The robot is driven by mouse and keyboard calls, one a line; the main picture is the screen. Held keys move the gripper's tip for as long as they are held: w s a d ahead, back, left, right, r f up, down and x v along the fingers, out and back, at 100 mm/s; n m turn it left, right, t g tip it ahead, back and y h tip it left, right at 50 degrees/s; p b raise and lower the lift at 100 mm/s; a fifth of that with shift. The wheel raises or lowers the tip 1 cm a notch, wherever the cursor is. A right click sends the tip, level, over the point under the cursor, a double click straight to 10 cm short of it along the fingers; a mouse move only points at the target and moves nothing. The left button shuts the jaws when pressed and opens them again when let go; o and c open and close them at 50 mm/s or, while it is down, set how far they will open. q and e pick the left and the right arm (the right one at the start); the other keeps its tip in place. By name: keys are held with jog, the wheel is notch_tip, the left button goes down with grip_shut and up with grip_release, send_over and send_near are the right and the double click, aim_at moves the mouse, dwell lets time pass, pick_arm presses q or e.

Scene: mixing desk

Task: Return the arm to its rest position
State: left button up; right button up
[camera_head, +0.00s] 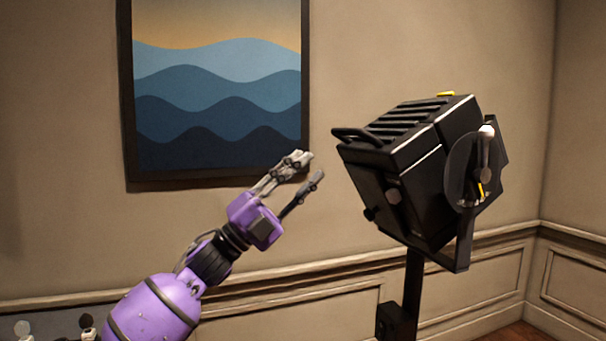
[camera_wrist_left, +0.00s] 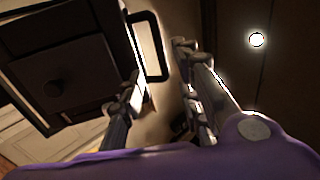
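My left arm (camera_head: 165,305) is purple and reaches up from the lower left in the head view. My left gripper (camera_head: 312,170) is raised in front of the wall, its fingers spread apart with nothing between them. It points toward a black stage light (camera_head: 410,165) and is to the left of its handle, apart from it in the head view. In the left wrist view the open fingers (camera_wrist_left: 160,95) show near the light's black housing (camera_wrist_left: 65,75) and its loop handle (camera_wrist_left: 152,45). My right gripper is in neither view.
The stage light stands on a black pole (camera_head: 413,285). A framed wave picture (camera_head: 215,90) hangs on the wall behind my gripper. Wood panelling (camera_head: 300,310) runs along the lower wall. Small knobs (camera_head: 87,322) show at the lower left. A bright round light (camera_wrist_left: 257,40) shows in the wrist view.

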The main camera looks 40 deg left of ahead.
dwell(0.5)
